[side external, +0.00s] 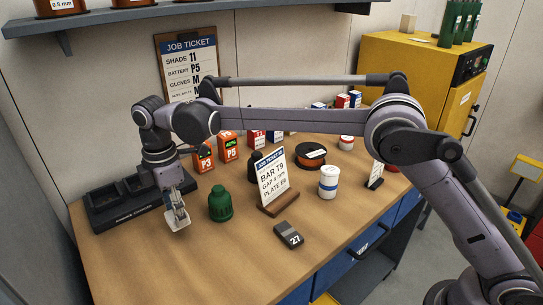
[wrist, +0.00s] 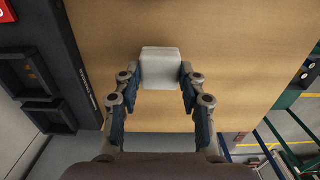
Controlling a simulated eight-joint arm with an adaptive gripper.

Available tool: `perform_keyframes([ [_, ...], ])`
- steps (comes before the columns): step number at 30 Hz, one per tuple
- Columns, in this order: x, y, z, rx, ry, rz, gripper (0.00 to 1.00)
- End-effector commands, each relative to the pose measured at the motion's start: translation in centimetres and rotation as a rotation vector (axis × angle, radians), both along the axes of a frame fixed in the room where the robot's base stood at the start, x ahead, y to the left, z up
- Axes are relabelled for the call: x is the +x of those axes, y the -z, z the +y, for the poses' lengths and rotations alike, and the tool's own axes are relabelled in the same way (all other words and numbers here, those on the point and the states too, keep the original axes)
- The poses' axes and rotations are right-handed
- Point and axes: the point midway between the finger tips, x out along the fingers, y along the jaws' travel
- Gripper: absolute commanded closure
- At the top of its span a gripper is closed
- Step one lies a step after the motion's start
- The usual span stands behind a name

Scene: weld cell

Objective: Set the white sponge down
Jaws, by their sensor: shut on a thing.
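The white sponge (wrist: 161,68) is a small pale block between my fingertips in the wrist view. My gripper (wrist: 160,75) is shut on it, one finger against each side. In the side external view my gripper (side external: 177,212) points down over the left part of the wooden table (side external: 205,265). The sponge (side external: 178,220) shows there at the fingertips, partly covered by the fingers. I cannot tell whether its underside touches the table.
A black charger dock (side external: 112,208) stands left of my gripper, and a green bottle (side external: 220,204) to its right. A job ticket stand (side external: 272,180), a dark block marked 27 (side external: 288,235) and a white jar (side external: 329,182) are farther right. The front left tabletop is clear.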

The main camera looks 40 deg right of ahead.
Motion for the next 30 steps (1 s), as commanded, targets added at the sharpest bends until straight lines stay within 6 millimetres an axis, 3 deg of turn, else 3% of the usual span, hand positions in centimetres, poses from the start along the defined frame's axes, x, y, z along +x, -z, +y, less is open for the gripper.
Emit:
perform_keyframes([
  [9,0.0,3.5,0.0,0.000,0.000,0.000,0.76],
  [22,0.0,4.0,0.0,0.000,0.001,0.000,0.76],
  [23,0.0,4.0,0.0,0.000,0.001,0.000,0.54],
  [24,0.0,4.0,0.0,0.000,0.001,0.000,0.42],
  [25,0.0,4.0,0.0,0.000,0.001,0.000,0.37],
  [30,0.0,4.0,0.0,0.000,0.001,0.000,0.37],
])
